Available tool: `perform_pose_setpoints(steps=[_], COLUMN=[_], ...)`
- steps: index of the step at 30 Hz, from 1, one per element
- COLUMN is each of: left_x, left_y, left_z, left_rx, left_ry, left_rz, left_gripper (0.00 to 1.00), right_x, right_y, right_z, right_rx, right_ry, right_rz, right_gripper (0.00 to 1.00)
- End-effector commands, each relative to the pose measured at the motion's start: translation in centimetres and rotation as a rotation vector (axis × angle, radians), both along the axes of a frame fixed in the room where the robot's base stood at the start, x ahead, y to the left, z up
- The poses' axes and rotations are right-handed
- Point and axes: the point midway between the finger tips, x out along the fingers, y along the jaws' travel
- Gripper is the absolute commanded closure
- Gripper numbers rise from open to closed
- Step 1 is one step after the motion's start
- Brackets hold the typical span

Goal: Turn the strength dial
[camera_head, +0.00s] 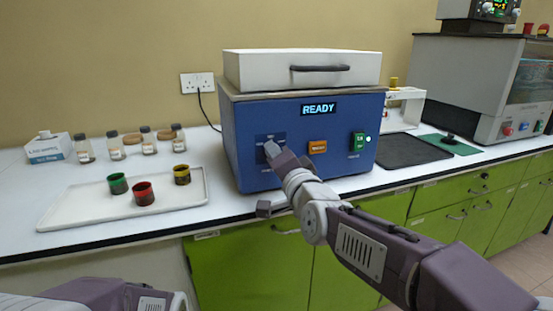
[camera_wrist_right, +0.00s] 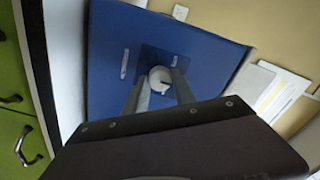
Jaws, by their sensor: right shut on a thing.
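The blue machine (camera_head: 240,165) stands on the bench with a pale lid and a lit screen reading "READY". The strength dial (camera_wrist_right: 160,78) is a round grey-white knob on a dark panel of its blue front; my right gripper mostly covers it in the head view. My right gripper (camera_head: 271,149) reaches the left part of the front panel. In the right wrist view its two fingers (camera_wrist_right: 159,88) stand on either side of the dial, shut on it. The left gripper is out of view; only part of my left arm shows at the bottom left.
The front also has an orange button (camera_head: 317,147) and a green switch (camera_head: 358,142). A white tray (camera_head: 75,215) holds green, red and yellow cups on the left. Several small jars stand behind it. A dark mat (camera_head: 412,153) and a grey machine (camera_head: 450,90) are on the right.

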Motion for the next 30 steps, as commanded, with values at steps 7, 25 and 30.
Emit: perform_pose_setpoints(steps=[7, 25, 30], left_x=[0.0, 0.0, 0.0], left_y=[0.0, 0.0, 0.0], left_z=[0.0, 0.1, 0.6], left_rx=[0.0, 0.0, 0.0], left_ry=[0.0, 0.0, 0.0], left_rz=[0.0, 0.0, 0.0], left_gripper=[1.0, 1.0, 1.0], right_x=[0.0, -0.6, -3.8], right_y=[0.0, -0.2, -1.2], right_z=[-0.1, 0.1, 0.3], right_rx=[0.002, 0.001, 0.002], right_ry=[0.004, 0.0, -0.001], right_rz=[0.001, 0.0, 0.001], right_gripper=[1.0, 0.47, 0.47])
